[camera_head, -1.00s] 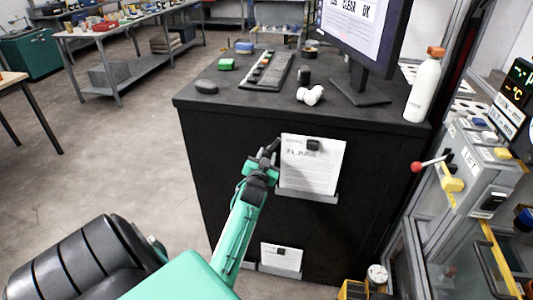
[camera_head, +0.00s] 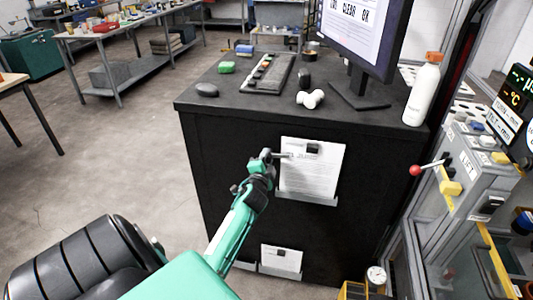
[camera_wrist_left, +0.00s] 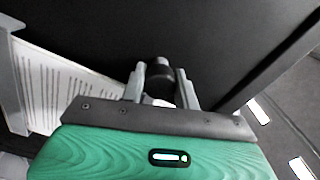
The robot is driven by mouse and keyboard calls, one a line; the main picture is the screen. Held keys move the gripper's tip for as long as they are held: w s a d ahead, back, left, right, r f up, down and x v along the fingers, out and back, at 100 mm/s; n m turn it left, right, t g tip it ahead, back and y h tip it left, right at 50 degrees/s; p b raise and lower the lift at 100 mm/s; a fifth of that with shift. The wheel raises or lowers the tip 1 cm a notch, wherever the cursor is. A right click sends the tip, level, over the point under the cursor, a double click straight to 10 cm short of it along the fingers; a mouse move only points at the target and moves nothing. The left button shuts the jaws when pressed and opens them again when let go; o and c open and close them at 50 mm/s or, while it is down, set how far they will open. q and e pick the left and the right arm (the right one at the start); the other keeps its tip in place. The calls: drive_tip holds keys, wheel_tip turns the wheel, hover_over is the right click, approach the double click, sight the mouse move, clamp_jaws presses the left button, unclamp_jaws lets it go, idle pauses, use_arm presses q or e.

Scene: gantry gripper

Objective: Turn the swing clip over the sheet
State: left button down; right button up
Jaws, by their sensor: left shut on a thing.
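A white printed sheet (camera_head: 312,182) stands against the front of the black cabinet, with a dark clip (camera_head: 313,148) at its top and a grey ledge (camera_head: 308,198) at its foot. My left gripper (camera_head: 267,158) is at the sheet's left edge. It is shut on the swing clip (camera_wrist_left: 160,72), whose dark round part shows between the fingers in the left wrist view. In the head view a thin arm of the swing clip (camera_head: 284,155) points right, across the sheet's upper left edge. The fingers hide part of the clip. My right gripper is not in view.
A second sheet (camera_head: 282,257) is lower on the cabinet (camera_head: 225,175). A keyboard, a monitor (camera_head: 360,35) and a white bottle (camera_head: 422,92) stand on its top. A grey panel with a red-knobbed lever (camera_head: 416,170) is at the right. The floor at left is open.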

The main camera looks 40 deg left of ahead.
use_arm(q)
drive_tip(key=shift+m, duration=0.7)
drive_tip(key=c, duration=1.1)
unclamp_jaws()
drive_tip(key=shift+o, duration=0.2)
